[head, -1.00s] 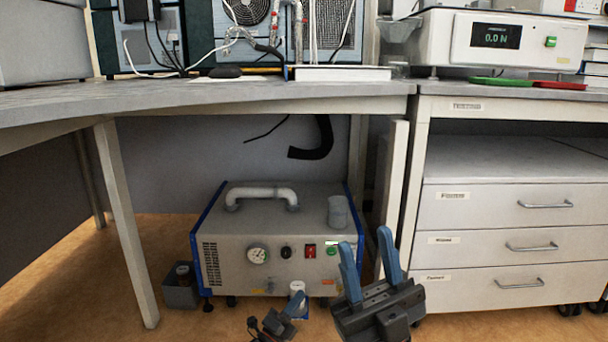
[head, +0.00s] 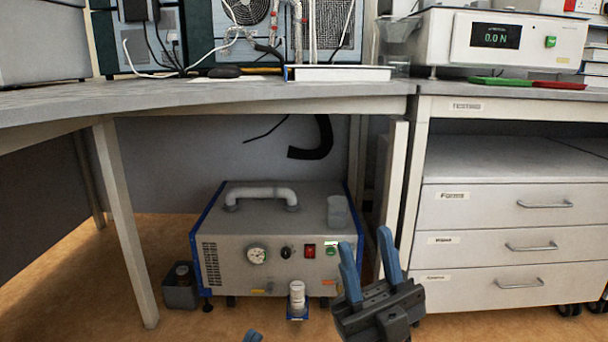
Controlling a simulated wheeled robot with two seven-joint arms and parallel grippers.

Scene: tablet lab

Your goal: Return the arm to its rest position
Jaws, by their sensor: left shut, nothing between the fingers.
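Only a blue fingertip of my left gripper (head: 253,336) shows at the bottom edge of the head view, in front of the pump unit. It is shut and holds nothing that I can see; the rest of that arm is out of view. My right gripper (head: 366,245) is at the lower middle right, its two blue fingers pointing up and apart. It is open and empty.
A grey pump unit (head: 265,228) with blue edges stands on the floor under the bench (head: 200,97). A small white-capped container (head: 297,293) is at its front. A dark box (head: 181,291) stands left of it. A drawer cabinet (head: 480,244) is on the right.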

